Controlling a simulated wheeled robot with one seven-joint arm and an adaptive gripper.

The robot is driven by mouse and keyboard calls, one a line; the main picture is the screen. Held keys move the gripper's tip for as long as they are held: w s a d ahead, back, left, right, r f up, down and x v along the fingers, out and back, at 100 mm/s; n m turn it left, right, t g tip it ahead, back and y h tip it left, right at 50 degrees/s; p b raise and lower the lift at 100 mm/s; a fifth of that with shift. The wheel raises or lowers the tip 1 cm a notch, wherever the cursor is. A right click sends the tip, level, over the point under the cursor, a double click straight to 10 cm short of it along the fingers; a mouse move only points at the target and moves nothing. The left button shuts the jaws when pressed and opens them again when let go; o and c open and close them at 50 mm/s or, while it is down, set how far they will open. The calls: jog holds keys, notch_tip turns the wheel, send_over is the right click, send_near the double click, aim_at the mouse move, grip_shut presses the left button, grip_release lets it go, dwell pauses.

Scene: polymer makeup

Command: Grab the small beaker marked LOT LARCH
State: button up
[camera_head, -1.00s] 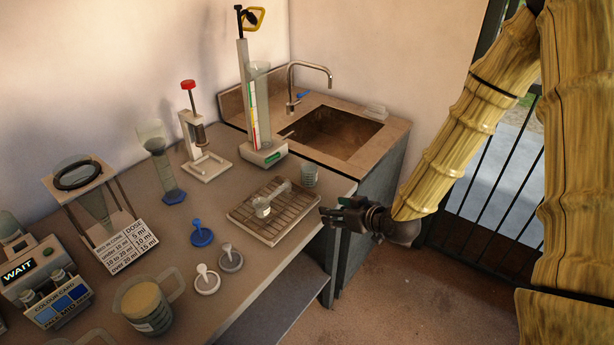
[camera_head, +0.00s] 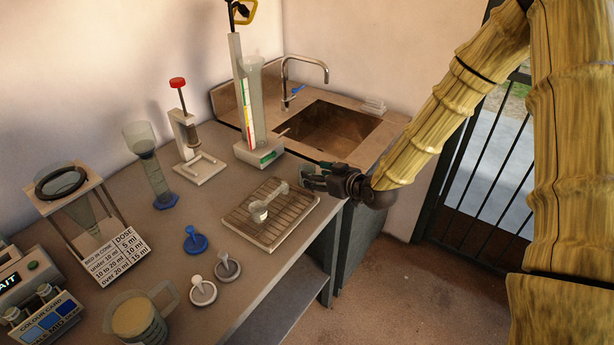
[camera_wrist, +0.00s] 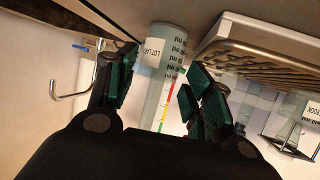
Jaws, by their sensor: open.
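The small beaker (camera_wrist: 163,72) is clear, with ml marks and a white label on which "LOT LAR" can be read, the rest turned out of sight. In the wrist view it shows between the two fingers of my gripper (camera_wrist: 158,95), which are open. I cannot tell whether either finger touches it. In the head view the beaker (camera_head: 308,169) stands at the right end of the bench, mostly hidden by my gripper (camera_head: 318,180), which comes in from the right.
A wire rack tray (camera_head: 238,226) with a clear dipper (camera_head: 262,210) on it lies left of my gripper. The sink (camera_head: 327,127) is at the back right. A jug (camera_head: 140,319) is front left.

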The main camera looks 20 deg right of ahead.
jog(key=shift+p+x, duration=0.6)
jog(key=shift+x, duration=2.05)
jog(key=shift+r, duration=0.1)
jog(key=c, duration=0.7)
